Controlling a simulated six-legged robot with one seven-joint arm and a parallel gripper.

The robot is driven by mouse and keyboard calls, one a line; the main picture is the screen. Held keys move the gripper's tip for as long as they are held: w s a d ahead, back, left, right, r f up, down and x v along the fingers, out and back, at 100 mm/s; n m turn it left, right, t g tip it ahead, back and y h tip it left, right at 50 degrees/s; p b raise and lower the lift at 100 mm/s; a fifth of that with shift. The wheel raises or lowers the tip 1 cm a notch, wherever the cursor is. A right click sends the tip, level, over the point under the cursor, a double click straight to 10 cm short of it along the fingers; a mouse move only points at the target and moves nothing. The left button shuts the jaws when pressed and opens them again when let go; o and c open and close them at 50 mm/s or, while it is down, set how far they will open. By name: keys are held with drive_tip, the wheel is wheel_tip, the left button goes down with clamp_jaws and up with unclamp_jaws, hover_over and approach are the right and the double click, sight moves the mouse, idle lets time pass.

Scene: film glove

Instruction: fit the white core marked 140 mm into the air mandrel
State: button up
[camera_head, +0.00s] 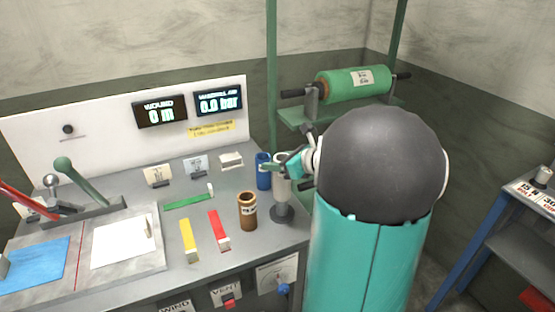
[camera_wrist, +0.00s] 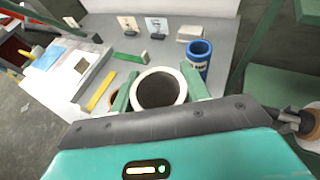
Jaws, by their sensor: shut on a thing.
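My gripper (camera_head: 284,164) is shut on the white core, a pale upright tube whose thick white rim (camera_wrist: 135,91) and dark open bore show between the green fingers in the wrist view. In the head view the core (camera_head: 280,188) stands in line with the air mandrel's round grey base (camera_head: 282,214) at the bench's right end. The core's lower end meets or nearly meets this base; I cannot tell whether it is around the mandrel or just above it. The 140 mm mark is not readable. The mandrel is hidden in the wrist view.
A blue core (camera_head: 263,177) stands close behind and left of the white one, and a brown core (camera_head: 247,212) stands front left. Yellow (camera_head: 188,240), red (camera_head: 219,230) and green (camera_head: 188,202) strips lie on the bench. The air display (camera_head: 218,103) reads 0.0 bar.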

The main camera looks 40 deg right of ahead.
sight(278, 180)
drive_tip(key=shift+f, duration=3.35)
drive_tip(key=o, duration=1.3)
drive_tip(key=v, duration=1.4)
drive_tip(key=shift+f, duration=0.1)
